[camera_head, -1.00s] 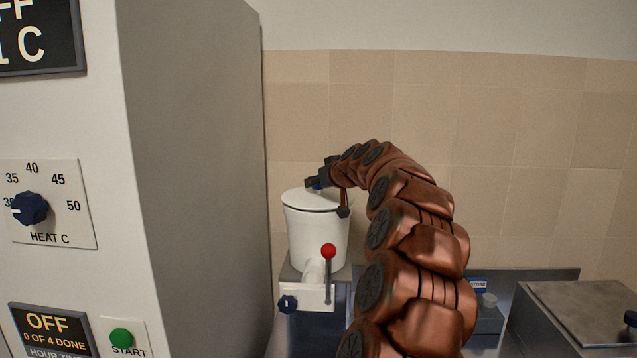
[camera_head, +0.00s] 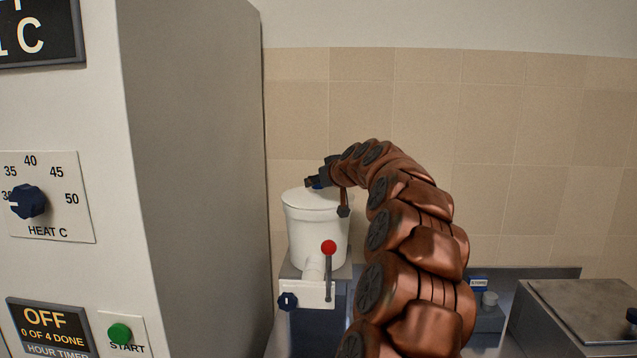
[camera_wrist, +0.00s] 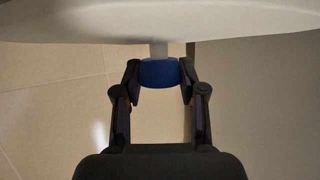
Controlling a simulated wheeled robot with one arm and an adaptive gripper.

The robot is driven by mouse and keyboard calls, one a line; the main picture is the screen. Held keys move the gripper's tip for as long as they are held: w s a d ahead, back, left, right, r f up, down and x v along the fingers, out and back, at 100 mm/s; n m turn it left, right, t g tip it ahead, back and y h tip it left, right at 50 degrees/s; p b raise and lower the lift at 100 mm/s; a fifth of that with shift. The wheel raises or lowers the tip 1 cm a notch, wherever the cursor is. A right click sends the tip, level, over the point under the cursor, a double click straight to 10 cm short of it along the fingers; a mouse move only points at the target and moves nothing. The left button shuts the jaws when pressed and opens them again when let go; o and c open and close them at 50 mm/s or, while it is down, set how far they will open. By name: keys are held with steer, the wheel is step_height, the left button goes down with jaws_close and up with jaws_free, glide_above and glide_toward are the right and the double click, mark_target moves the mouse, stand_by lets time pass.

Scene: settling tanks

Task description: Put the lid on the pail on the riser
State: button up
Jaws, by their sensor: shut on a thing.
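The white pail (camera_head: 316,236) stands upright on the grey riser (camera_head: 288,271) beside the tall cabinet. The white lid (camera_head: 305,200) lies across the pail's mouth, looking level, with no dark gap visible at the front rim. My gripper (camera_head: 317,183) is over the lid, shut on its blue knob. In the wrist view the gripper (camera_wrist: 159,82) has both fingers against the blue knob (camera_wrist: 158,73), with the lid's underside or face (camera_wrist: 150,22) beyond it. The back of the rim is partly hidden by my arm.
A red-balled lever (camera_head: 328,248) and a valve block with a blue knob (camera_head: 288,302) are at the pail's front. The cabinet (camera_head: 200,170) stands close on the left. A lidded metal tank (camera_head: 585,310) is at right. A tiled wall (camera_head: 480,130) is behind.

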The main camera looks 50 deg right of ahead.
steer(key=o, duration=1.7)
steer(key=shift+r+p, duration=1.3)
steer(key=shift+r, duration=2.25)
